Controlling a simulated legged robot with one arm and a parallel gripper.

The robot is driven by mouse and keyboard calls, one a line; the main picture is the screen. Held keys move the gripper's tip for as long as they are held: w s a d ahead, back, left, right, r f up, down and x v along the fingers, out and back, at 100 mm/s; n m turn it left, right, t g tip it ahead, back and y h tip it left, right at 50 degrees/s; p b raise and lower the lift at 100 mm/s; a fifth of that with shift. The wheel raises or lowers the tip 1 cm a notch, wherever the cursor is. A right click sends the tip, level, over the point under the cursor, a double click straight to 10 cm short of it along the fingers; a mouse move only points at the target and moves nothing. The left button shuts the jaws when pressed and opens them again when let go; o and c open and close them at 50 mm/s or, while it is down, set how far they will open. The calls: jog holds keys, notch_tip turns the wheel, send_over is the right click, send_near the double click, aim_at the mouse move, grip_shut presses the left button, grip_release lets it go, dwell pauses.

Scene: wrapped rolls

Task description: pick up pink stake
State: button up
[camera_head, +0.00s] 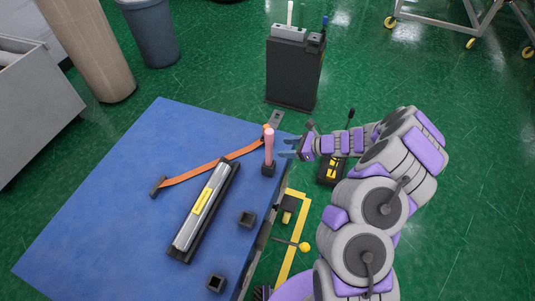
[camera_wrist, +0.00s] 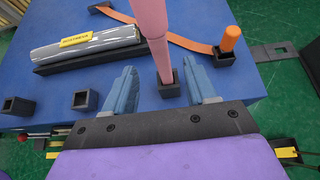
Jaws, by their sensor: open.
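The pink stake (camera_head: 269,145) stands upright in a small dark square socket (camera_head: 268,169) near the right edge of the blue table (camera_head: 95,215). In the wrist view the pink stake (camera_wrist: 156,38) rises between and beyond my two blue fingers, with its lower end in the socket (camera_wrist: 168,84). My gripper (camera_head: 291,146) is just to the right of the stake in the head view. It is open, its fingers (camera_wrist: 162,88) apart on either side of the stake's line. I cannot tell whether either finger touches it.
A wrapped roll (camera_head: 203,207) lies in a black cradle on the table. An orange strap (camera_head: 205,169) runs behind it to an orange peg (camera_wrist: 231,38). Empty sockets (camera_head: 247,219) (camera_head: 216,283) sit near the front. A dark stand (camera_head: 294,75) stands behind on the green floor.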

aim_at(272, 149)
jog(key=b+x, duration=0.2)
jog(key=x, duration=0.7)
jog(key=shift+d+f+b, duration=0.1)
jog(key=shift+f+b, duration=0.1)
jog(key=shift+b, duration=0.1)
jog(key=shift+d, duration=0.15)
jog(key=shift+c, duration=0.2)
jog(key=c, duration=0.3)
grip_shut()
